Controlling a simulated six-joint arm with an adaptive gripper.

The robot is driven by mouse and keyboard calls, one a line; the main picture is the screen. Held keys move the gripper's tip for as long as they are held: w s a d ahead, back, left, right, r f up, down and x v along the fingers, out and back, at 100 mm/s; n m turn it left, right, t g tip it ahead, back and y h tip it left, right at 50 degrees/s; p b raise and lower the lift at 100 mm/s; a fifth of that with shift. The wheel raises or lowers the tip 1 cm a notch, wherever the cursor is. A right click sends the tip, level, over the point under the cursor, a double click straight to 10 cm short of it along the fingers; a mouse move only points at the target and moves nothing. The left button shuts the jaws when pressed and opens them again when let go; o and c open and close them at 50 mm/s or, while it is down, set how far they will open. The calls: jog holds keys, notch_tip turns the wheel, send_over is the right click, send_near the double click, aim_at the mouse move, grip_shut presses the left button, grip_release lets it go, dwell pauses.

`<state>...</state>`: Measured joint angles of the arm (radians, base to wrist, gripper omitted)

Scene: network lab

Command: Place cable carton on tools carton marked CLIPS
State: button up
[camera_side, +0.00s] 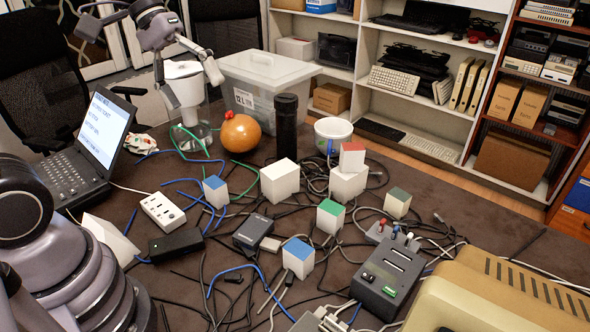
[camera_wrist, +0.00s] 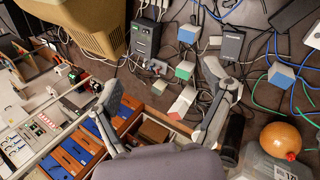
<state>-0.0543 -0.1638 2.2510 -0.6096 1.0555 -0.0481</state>
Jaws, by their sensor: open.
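Several small cartons stand on the dark table; their labels are too small to read, so I cannot tell which is the cable carton or CLIPS. In the side view, blue-topped cartons stand at the left (camera_side: 215,191) and front (camera_side: 298,257). A green-topped carton (camera_side: 330,216) is in the middle, and a brown carton with a green top (camera_side: 397,203) is at the right. A red-topped carton (camera_side: 352,158) sits on a larger white box (camera_side: 348,184). My gripper (camera_side: 194,92) is open and empty, raised behind the cartons; it also shows in the wrist view (camera_wrist: 170,92).
A plain white box (camera_side: 279,182) stands mid-table. Loose cables surround the cartons.

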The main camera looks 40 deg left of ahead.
jog(key=s+a+r+m+t+y, duration=0.1)
jog(key=s+a+m+t+y, duration=0.3)
jog(key=s+a, duration=0.4)
jog(key=shift+s+a+r+m+y, duration=0.15)
jog(key=shift+s+m+y, duration=0.25)
jog(key=shift+s+y, duration=0.55)
